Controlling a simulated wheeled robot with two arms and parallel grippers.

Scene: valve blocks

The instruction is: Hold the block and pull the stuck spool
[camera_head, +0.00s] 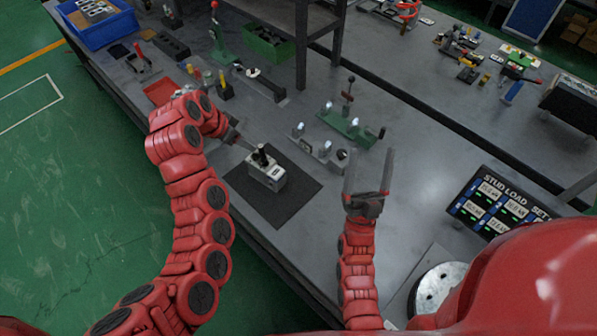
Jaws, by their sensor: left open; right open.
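The valve block (266,176) is a small light-grey block on a dark mat (290,206) near the table's front edge. A black spool (260,154) stands up from its top. My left gripper (246,143) reaches in from the left, with its fingers just behind and left of the spool; whether it touches the spool is too small to tell. My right gripper (369,176) is open and empty, fingers pointing away, to the right of the block and apart from it.
A green fixture (352,130) with a lever stands behind the mat, with a grey part holding round knobs (318,150) in front of it. A blue bin (100,28), red tray (161,91) and green bin (268,43) lie further back. A "STUD LOAD" display (497,203) stands at the right.

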